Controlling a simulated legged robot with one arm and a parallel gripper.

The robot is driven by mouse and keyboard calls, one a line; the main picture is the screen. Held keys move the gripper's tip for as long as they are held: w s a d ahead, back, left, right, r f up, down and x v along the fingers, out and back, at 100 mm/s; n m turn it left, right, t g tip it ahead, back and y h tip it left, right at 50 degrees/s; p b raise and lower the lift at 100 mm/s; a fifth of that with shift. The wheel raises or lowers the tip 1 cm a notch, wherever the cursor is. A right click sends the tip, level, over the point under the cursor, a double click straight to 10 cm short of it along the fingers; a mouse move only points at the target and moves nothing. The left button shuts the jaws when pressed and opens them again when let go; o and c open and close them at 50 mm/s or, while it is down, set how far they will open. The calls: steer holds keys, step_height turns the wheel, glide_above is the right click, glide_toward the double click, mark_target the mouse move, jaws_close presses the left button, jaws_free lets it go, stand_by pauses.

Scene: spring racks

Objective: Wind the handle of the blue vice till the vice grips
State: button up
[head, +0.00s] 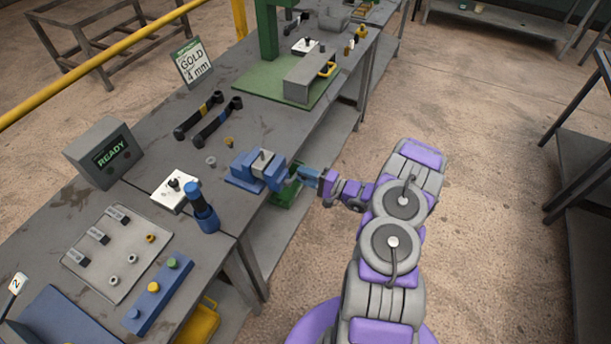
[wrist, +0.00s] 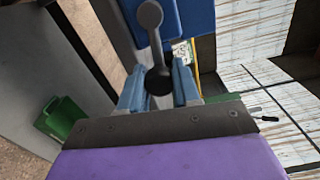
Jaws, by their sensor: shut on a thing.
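The blue vice (head: 258,170) is fixed at the front edge of the grey bench, with a small grey piece standing at its jaws. I cannot tell how tightly the jaws sit on that piece. The vice's grey handle (wrist: 152,45) shows in the wrist view as a bar with a ball end, with a dark round part lower down between my fingers. My gripper (head: 308,177) reaches in from the right at the vice's front. In the wrist view its blue fingers (wrist: 159,88) are shut on the handle, and they partly hide it.
A grey READY box (head: 104,152) is at the far left. Two black bars (head: 208,117) lie behind. A green bin (head: 286,190) sits below the bench edge.

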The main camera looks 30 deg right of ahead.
steer(key=c, duration=0.3)
steer(key=shift+f, duration=0.1)
steer(key=shift+s+a+f+m+b, duration=0.75)
steer(key=shift+a+m, duration=0.15)
steer(key=shift+m, duration=2.4)
steer(key=shift+s+a+f+m+b, duration=0.75)
steer(key=shift+a+m, duration=0.2)
steer(key=shift+m, duration=2.35)
steer(key=shift+s+a+f+m+b, duration=0.65)
steer(key=shift+a+f+m, duration=0.2)
steer(key=shift+m, duration=2.45)
steer(key=shift+a, duration=0.1)
steer(key=o, duration=1)
